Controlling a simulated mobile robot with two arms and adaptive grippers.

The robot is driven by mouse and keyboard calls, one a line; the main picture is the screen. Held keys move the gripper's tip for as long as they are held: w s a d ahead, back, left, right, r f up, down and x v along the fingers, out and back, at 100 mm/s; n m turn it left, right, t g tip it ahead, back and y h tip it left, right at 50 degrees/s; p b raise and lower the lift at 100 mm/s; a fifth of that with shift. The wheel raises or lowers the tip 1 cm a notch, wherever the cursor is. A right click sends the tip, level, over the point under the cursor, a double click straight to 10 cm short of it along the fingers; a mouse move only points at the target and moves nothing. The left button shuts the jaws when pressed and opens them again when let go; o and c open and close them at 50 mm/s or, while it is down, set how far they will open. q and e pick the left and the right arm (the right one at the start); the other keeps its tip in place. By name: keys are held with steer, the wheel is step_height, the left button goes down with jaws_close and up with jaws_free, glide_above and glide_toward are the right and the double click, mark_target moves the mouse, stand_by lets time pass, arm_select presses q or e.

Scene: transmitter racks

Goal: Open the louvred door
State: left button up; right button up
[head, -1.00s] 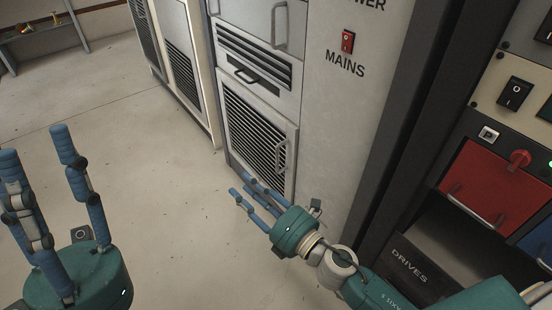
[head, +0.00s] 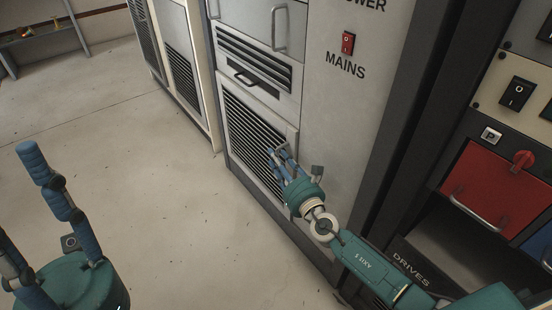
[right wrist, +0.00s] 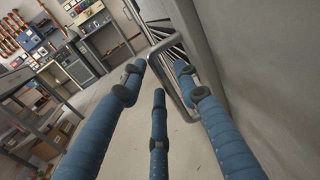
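The louvred door (head: 248,130) is the lower grey panel with dark slats on the cabinet, and it looks shut. Its upright bar handle is mostly hidden behind my right gripper (head: 279,160) in the head view. In the right wrist view the handle (right wrist: 180,105) is a grey bent bar, and it shows between the spread blue fingers of my right gripper (right wrist: 162,88). These fingers are open and not closed on the bar; I cannot tell whether any touches it. My left gripper (head: 30,215) is open and empty at the lower left, far from the door.
Above the door are a drawer with a dark handle (head: 244,77) and another panel with a bar handle (head: 275,28). A red mains switch (head: 348,43) is on the panel to the right. A red drawer (head: 492,185) stands farther right. The floor at left is clear.

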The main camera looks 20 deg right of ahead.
steer(key=shift+w+a, duration=0.15)
steer(key=shift+w, duration=0.6)
jaws_close()
